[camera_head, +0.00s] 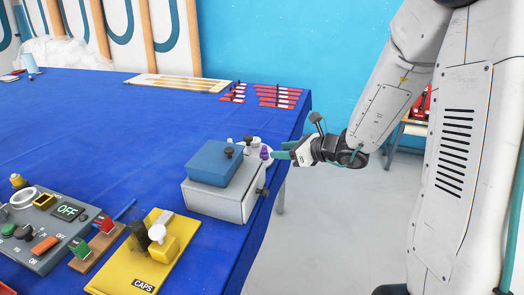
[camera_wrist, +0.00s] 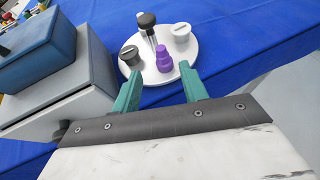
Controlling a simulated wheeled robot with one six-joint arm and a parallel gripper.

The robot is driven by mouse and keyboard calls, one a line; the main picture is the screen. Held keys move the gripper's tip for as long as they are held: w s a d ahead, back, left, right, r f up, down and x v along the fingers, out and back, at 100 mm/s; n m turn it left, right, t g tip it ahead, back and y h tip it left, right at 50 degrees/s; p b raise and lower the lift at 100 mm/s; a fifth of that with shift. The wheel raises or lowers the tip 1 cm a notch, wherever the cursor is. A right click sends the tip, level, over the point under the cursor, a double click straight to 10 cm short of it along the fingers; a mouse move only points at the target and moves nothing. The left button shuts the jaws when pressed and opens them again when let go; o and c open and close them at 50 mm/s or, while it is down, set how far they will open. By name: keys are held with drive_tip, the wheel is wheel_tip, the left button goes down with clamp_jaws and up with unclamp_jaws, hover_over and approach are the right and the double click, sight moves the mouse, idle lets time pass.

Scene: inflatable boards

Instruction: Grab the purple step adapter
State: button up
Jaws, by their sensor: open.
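The purple step adapter (camera_wrist: 164,60) stands upright on a round white tray (camera_wrist: 151,76) in the wrist view. In the head view the adapter (camera_head: 265,153) shows small at the tip of my gripper (camera_head: 282,155). In the wrist view my gripper (camera_wrist: 158,82) is open, with its two green fingers apart and pointing at the tray. The adapter lies between the fingers' directions, just beyond the tips and nearer the right finger. Nothing is held.
A grey box with a blue top (camera_head: 215,163) stands close at the left. A yellow CAPS board (camera_head: 140,262) lies nearer the front.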

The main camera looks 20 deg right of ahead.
sight(264, 153)
drive_tip(key=x, duration=0.8)
drive_tip(key=shift+w+d+r, duration=0.1)
drive_tip(key=shift+w+d, duration=0.05)
clamp_jaws()
